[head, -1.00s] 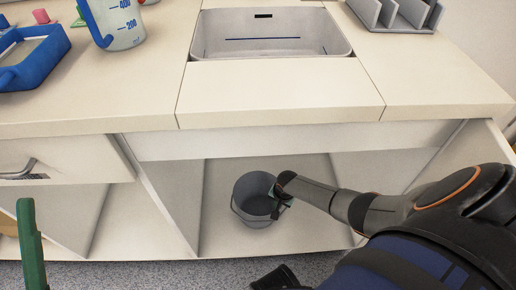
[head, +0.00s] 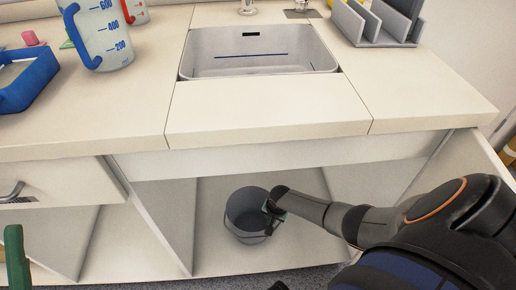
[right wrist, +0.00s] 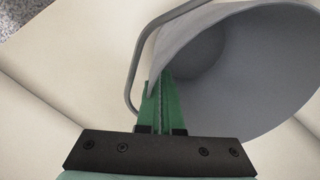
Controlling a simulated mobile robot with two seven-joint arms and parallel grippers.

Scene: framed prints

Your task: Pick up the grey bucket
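The grey bucket (head: 246,214) is in the open cupboard under the sink, looking upright, with its handle hanging down its front. My right gripper (head: 274,211) reaches in from the right to the bucket's right rim. In the right wrist view the green fingers (right wrist: 164,100) are close together on the bucket's wall (right wrist: 240,90) at the rim, one seemingly inside and one outside. The bucket's handle loops beside the fingers there. Only a green part of my left gripper (head: 16,258) shows at the lower left edge; its fingertips' spacing is not visible.
The white counter (head: 265,107) overhangs the cupboard, above the bucket. Side panels stand left and right of it. A sink (head: 258,56), a measuring jug (head: 105,35), a blue tray (head: 30,85) and a grey rack (head: 378,25) are on top. A drawer (head: 55,180) is at left.

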